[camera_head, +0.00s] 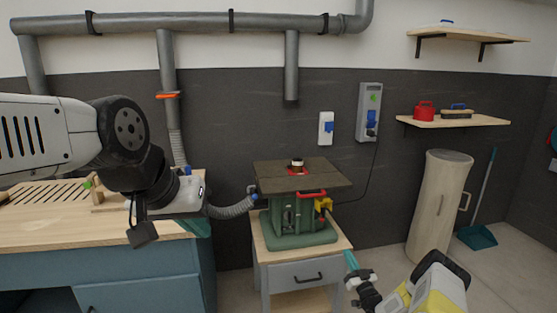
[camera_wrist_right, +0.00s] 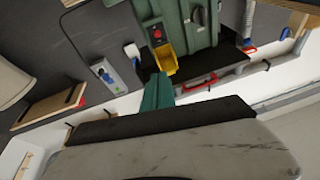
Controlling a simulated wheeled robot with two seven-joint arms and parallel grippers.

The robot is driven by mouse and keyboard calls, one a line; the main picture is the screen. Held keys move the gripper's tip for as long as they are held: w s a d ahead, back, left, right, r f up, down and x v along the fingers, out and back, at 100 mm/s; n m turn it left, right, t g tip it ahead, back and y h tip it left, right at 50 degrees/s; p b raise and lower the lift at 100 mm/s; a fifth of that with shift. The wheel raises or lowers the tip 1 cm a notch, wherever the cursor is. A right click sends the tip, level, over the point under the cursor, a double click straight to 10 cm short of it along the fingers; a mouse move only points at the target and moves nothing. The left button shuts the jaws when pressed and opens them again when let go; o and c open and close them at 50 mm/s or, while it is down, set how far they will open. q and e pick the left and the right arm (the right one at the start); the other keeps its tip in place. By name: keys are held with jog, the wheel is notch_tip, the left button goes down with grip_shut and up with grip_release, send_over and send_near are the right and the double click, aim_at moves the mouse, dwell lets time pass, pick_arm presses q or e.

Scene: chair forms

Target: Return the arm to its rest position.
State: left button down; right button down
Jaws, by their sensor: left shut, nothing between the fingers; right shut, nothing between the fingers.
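My left arm comes in from the left edge of the head view, large and close, above the wooden bench. The teal fingers of my left gripper (camera_head: 197,226) show just under its white wrist, at the bench's right end, shut and empty. My right arm comes in at the lower right. My right gripper (camera_head: 350,261) is shut and empty, in front of the right side of the small cabinet. In the right wrist view its teal fingers (camera_wrist_right: 157,92) are together, below a yellow part in the picture. Whether they touch anything is hard to tell.
A green machine with a dark top (camera_head: 318,178) stands on the small cabinet (camera_head: 293,277). A blue bench with a wooden top (camera_head: 95,227) is at left. A tall beige cylinder (camera_head: 437,205) and teal dustpan (camera_head: 477,237) stand at right. Shelves hang on the wall.

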jog(key=w+r+n+g, duration=0.1)
jog(key=w+r+g, duration=0.15)
jog(key=r, duration=0.35)
jog(key=w+a+r+g+h, duration=0.1)
jog(key=w+r, duration=0.3)
jog(key=r, duration=0.3)
jog(key=w+r+n+g, duration=0.1)
jog(key=w+r, duration=0.2)
jog(key=r, duration=0.3)
jog(key=s+a+r+g+h, duration=0.2)
jog(key=s+r, duration=0.2)
jog(key=r, duration=0.5)
jog(key=s+a+r+g+h, duration=0.1)
jog(key=s+r+g+h, duration=0.15)
jog(key=r, duration=0.55)
jog(key=s+a+r+m+g, duration=0.15)
jog(key=s+r, duration=0.35)
jog(key=s, duration=0.5)
jog(key=s+a+r+m+g, duration=0.1)
jog(key=s+a+r, duration=0.3)
jog(key=s, duration=0.7)
jog(key=s+a+f+g+y, duration=0.1)
jog(key=s+a+g, duration=0.2)
jog(key=s, duration=2)
jog(key=shift+s+a+f+m+y, duration=0.25)
jog(key=shift+a+m+y, duration=0.1)
jog(key=shift+a+m, duration=0.15)
jog(key=shift+r, duration=0.1)
